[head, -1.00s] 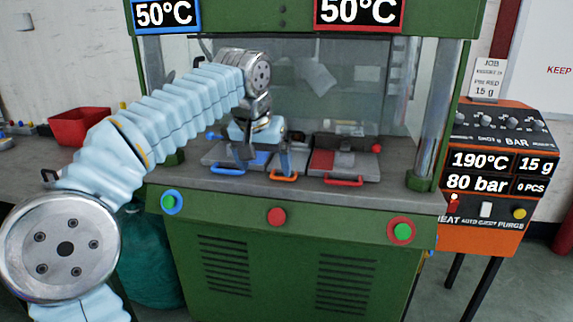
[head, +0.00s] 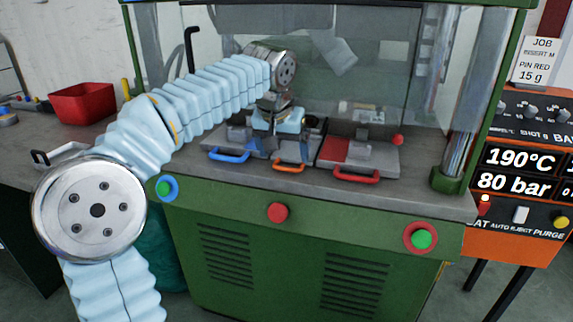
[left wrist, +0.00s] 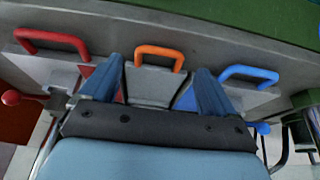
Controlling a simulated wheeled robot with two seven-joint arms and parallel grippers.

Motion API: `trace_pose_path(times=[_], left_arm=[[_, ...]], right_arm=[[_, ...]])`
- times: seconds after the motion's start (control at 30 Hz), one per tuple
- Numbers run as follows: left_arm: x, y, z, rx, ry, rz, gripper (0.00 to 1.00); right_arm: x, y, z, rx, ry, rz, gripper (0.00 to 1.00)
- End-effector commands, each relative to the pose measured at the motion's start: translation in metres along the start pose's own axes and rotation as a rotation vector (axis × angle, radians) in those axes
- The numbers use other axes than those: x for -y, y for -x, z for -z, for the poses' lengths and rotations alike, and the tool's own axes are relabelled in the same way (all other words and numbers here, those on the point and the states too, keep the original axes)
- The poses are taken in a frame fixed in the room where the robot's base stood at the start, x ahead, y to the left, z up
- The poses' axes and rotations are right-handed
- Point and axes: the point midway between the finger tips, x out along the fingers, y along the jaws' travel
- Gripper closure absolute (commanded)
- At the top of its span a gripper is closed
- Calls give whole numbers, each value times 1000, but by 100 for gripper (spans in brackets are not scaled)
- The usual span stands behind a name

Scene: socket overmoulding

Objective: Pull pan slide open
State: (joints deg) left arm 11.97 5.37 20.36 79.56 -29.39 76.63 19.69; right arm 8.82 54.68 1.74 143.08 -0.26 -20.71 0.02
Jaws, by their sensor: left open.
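Three slides sit side by side on the press bed, with a blue handle (head: 229,155), an orange handle (head: 289,167) and a red handle (head: 357,176) at their front edges. The middle, orange-handled grey slide (left wrist: 150,88) is narrow; I take it as the pan slide. My left gripper (head: 283,150) is open above it. In the left wrist view, its two blue fingers (left wrist: 154,85) stand on either side of the middle slide, with the orange handle (left wrist: 160,54) beyond the tips, between them and not gripped. My right gripper is out of view.
The press's green front panel (head: 300,215) has a red button (head: 278,212) and green buttons. A thick metal column (head: 461,120) stands at the right of the bed. A red bin (head: 82,103) is on the left bench. An orange control unit (head: 520,200) stands to the right.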

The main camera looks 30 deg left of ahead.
Motion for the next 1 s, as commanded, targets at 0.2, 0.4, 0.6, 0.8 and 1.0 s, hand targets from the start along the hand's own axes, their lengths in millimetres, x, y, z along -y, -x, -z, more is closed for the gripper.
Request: trace_pose_path(times=[0.2, 0.4, 0.6, 0.8, 1.0], left_arm=[[0, -36, 0, 1, 0, 1, 10], [0, -46, 0, 0, 0, 0, 10], [0, -46, 0, 0, 0, 0, 10], [0, -45, 0, 0, 0, -1, 38], [-1, -45, 0, 0, -1, -1, 69]], right_arm=[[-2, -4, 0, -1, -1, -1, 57], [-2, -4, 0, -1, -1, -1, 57], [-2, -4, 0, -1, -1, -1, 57], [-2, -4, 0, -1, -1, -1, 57], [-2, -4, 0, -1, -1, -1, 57]])
